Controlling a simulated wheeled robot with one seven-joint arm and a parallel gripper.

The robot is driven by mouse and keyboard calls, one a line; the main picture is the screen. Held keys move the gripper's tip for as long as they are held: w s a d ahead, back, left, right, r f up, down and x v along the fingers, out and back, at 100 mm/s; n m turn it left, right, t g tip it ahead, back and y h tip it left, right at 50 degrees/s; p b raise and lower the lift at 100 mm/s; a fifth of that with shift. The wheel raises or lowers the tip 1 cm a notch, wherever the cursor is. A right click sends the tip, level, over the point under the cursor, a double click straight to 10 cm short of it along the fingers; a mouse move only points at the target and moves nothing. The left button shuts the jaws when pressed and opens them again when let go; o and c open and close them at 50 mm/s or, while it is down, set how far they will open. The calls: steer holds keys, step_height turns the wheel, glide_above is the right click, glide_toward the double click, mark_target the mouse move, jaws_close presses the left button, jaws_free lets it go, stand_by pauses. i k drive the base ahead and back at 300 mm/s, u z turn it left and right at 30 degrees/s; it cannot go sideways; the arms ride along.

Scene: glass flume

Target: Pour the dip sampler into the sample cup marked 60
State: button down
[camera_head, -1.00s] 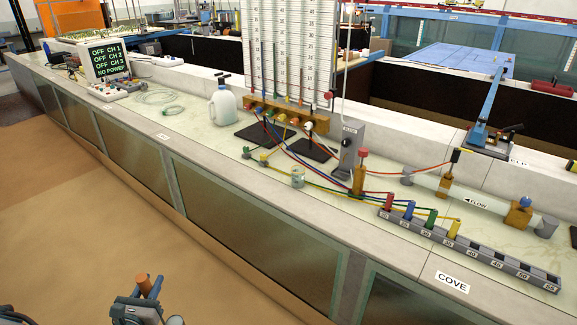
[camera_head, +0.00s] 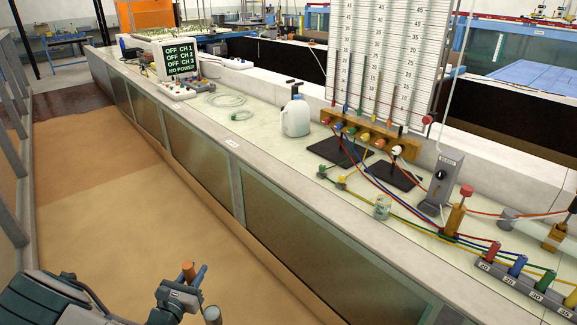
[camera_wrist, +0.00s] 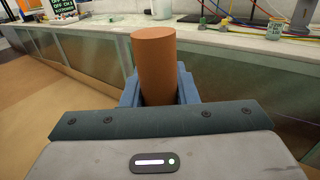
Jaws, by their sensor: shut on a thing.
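My gripper (camera_head: 186,288) is at the bottom left of the head view, over the floor in front of the bench. It is shut on an orange-brown cylinder, probably the handle of the dip sampler (camera_head: 188,268). The cylinder stands up between the blue fingers in the wrist view (camera_wrist: 155,62). The sampler's lower part is hidden there. A small pale jar (camera_head: 382,207) stands on the bench top, left of the grey box with a knob; it also shows at the top right of the wrist view (camera_wrist: 274,29). It may be the sample cup, but I cannot read its label.
The long bench (camera_head: 290,175) has glass side panels. A white jug (camera_head: 297,118), coloured tubes, a manometer board (camera_head: 388,60) and a numbered rack (camera_head: 520,286) stand on it. The monitor (camera_head: 180,62) reads no power. The floor (camera_head: 110,215) in front is clear.

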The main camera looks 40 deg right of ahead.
mark_target(382, 207)
steer(key=i, duration=1.55)
steer(key=z, duration=3.45)
